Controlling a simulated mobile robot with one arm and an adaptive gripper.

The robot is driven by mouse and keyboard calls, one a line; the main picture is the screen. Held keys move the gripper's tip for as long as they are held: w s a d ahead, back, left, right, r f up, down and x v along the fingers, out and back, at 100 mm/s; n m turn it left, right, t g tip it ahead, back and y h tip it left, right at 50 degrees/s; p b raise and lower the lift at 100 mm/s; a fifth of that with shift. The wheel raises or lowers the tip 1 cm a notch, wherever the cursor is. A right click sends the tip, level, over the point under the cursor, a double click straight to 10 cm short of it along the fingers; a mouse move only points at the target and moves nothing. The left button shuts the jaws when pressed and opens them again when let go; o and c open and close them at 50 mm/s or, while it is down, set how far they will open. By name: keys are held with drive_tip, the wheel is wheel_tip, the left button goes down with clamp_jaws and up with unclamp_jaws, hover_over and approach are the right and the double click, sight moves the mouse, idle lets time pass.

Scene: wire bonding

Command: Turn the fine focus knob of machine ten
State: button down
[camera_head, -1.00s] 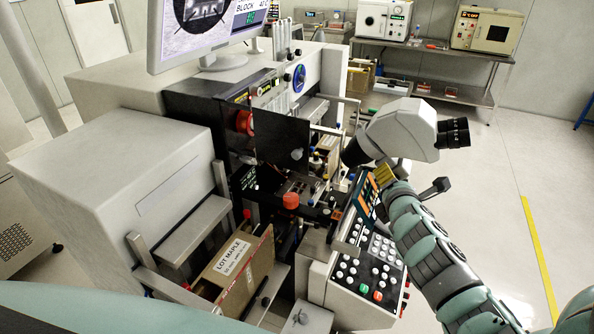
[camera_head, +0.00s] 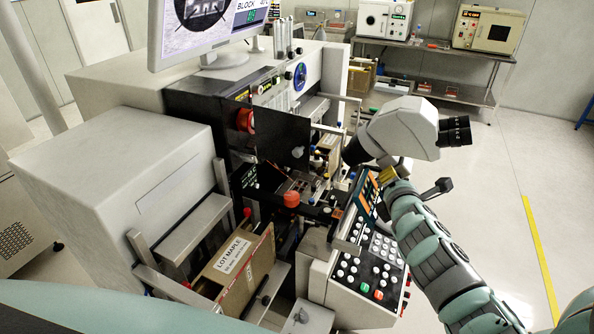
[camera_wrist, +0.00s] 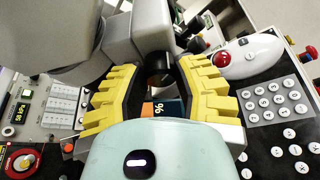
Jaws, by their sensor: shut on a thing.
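In the wrist view, a dark round knob (camera_wrist: 158,72) sits under the pale microscope body, between the yellow and black fingers of my gripper (camera_wrist: 160,66). The fingers are shut on it from both sides, and its label cannot be read. In the head view, my gripper (camera_head: 387,174) is below the microscope head (camera_head: 400,128), and the knob is hidden there by the arm and microscope. The microscope's black eyepieces (camera_head: 455,131) point right. The monitor (camera_head: 215,30) above the machine shows a magnified dark, round image.
A white mouse-like device (camera_wrist: 243,55) and red buttons are right of the fingers in the wrist view. A cardboard lot box (camera_head: 243,262) sits at the machine's front left. The floor to the right is open.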

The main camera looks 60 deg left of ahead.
drive_tip(key=shift+w+d+f+m+y+b, duration=0.15)
drive_tip(key=shift+m+y+b, duration=0.6)
drive_tip(key=shift+m+b, duration=0.9)
drive_tip(key=shift+s+a+f+m+y+b, duration=0.1)
drive_tip(key=shift+m+y+b, duration=0.65)
drive_tip(key=shift+m+b, duration=0.85)
drive_tip(key=shift+n+b, duration=0.25)
drive_tip(key=shift+b, duration=0.2)
drive_tip(key=c, duration=0.6)
unclamp_jaws()
drive_tip(key=shift+d+r, duration=0.1)
drive_tip(key=shift+v, duration=5.95)
